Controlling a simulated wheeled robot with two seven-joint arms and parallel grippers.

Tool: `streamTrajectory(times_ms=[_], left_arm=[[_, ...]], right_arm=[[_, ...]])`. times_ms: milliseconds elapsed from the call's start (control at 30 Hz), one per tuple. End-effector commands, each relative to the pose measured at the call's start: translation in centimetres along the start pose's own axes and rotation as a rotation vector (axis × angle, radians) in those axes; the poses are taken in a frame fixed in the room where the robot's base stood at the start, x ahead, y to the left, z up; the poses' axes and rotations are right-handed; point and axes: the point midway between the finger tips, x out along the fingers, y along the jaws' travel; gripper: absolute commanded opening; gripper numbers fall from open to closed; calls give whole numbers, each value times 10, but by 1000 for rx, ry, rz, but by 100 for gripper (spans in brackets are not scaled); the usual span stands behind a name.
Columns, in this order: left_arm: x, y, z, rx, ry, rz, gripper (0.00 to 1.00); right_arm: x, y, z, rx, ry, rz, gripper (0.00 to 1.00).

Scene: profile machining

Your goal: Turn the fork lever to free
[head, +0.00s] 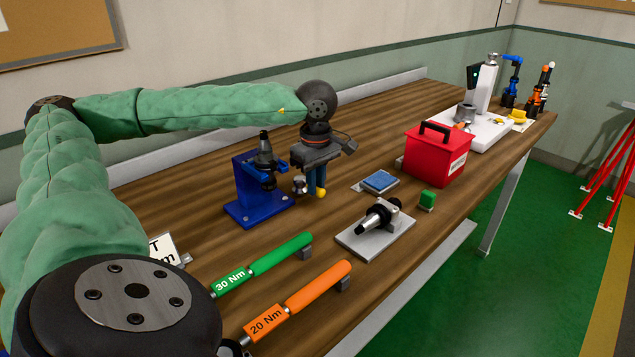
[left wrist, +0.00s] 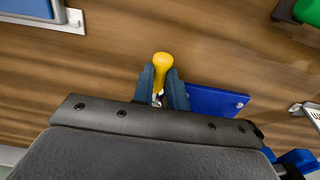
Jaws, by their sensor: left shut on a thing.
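The blue fixture (head: 243,180) stands upright on its blue base plate on the bench, with a dark tool holder (head: 265,150) held upright in its fork. My left gripper (head: 316,190) is at the right side of the fixture, pointing down. Its fingers are shut on a yellow knob (head: 321,194), the grip of the fork lever. In the left wrist view the yellow knob (left wrist: 162,64) sits between the two fingertips (left wrist: 162,80), beside the blue base plate (left wrist: 215,101). The lever's shaft is mostly hidden by the fingers. My right gripper is not in view.
Green (head: 265,262) and orange (head: 300,297) torque wrenches lie in front. Bare wood surrounds the fixture.

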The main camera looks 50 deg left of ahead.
Motion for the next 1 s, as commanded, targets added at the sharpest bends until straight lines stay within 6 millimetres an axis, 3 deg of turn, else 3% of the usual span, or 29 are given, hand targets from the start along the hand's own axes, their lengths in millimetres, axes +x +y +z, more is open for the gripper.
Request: streamTrajectory(times_ms=[100,133,233,633,1000], left_arm=[[0,0,2,4,-3,-1,0],[1,0,2,4,-3,-1,16],[1,0,2,3,-2,-1,36],[-6,0,1,1,-1,0,36],[-59,1,2,3,-3,0,36]], right_arm=[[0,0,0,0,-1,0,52],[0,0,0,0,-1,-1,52],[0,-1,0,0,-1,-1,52],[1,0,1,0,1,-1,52],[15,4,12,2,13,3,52]])
